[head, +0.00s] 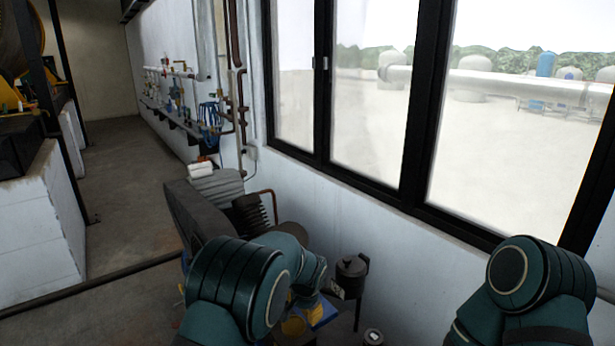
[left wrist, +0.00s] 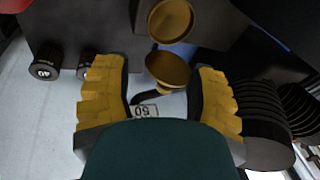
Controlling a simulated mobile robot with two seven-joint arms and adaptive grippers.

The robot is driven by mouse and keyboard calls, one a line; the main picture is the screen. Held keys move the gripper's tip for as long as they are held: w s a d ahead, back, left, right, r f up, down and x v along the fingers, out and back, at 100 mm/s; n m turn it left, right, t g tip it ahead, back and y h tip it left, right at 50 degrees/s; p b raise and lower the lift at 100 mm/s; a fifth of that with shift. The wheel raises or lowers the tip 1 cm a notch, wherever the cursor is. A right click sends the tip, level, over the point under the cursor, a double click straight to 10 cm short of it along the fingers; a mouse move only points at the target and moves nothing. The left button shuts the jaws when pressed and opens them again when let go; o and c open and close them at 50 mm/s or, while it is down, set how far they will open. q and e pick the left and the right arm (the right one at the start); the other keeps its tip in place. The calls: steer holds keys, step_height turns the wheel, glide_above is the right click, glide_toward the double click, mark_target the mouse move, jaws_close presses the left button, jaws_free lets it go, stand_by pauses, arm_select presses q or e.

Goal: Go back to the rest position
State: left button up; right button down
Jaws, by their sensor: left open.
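My left gripper (left wrist: 160,78) is open, its two yellow ribbed fingers spread apart in the left wrist view. Two round brass-coloured parts (left wrist: 168,68) show between and beyond the fingers, and I cannot tell how far off they are. Nothing is clearly held. In the head view my left arm reaches down at the lower middle, and the gripper is mostly hidden behind it. My right arm shows at the lower right of the head view, but its gripper is out of view.
A compressor-like machine with a ribbed motor (head: 252,215) stands beside my left arm. A dark lidded pot (head: 351,276) is near the window wall. A low white wall (head: 40,225) is at left. Bare floor (head: 125,190) runs along the aisle. Black cylinders (left wrist: 43,62) show in the wrist view.

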arm_select(q)
steer(key=s+a+f+n+g+h, duration=0.25)
steer(key=s+a+f+n, duration=0.4)
steer(key=s+f, duration=0.7)
steer(key=s+a+r+n+h, duration=0.1)
steer(key=s+a+n+h, duration=0.1)
steer(key=s, duration=1.5)
steer(key=shift+s+a+n+t, duration=0.4)
steer(key=shift+a+n+t, duration=0.1)
steer(key=shift+n, duration=0.65)
